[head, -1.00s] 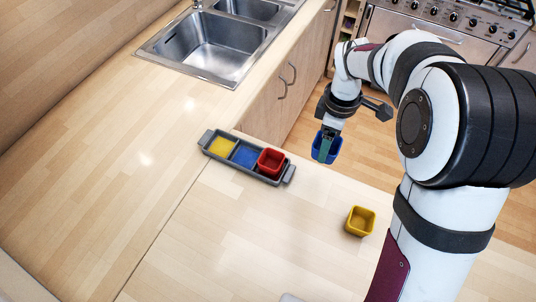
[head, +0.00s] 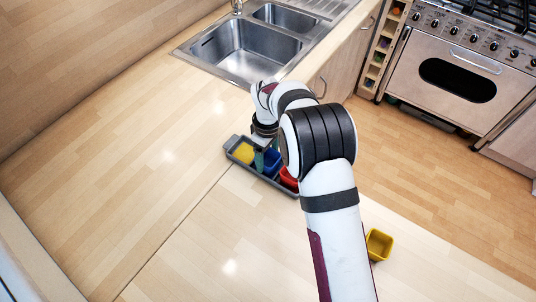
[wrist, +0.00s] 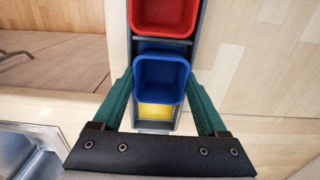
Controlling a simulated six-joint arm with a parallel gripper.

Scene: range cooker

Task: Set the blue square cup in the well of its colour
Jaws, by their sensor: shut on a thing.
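The blue square cup (wrist: 160,82) is between the green fingers of my gripper (wrist: 159,76), which is shut on it. In the head view the blue cup (head: 272,161) is over the middle part of the grey tray (head: 231,143), partly hidden by my gripper (head: 267,154). In the wrist view a strip of the blue well (wrist: 160,47) shows between the cup and the red cup. How far the cup is above the well floor is hard to tell. The yellow well (head: 244,153) is empty, at the tray's left end.
The red cup (wrist: 163,15) stands in the tray's other end well, close to the held cup; my arm partly hides it in the head view. A yellow cup (head: 379,244) stands on the counter at the right. The sink (head: 245,50) is behind the tray.

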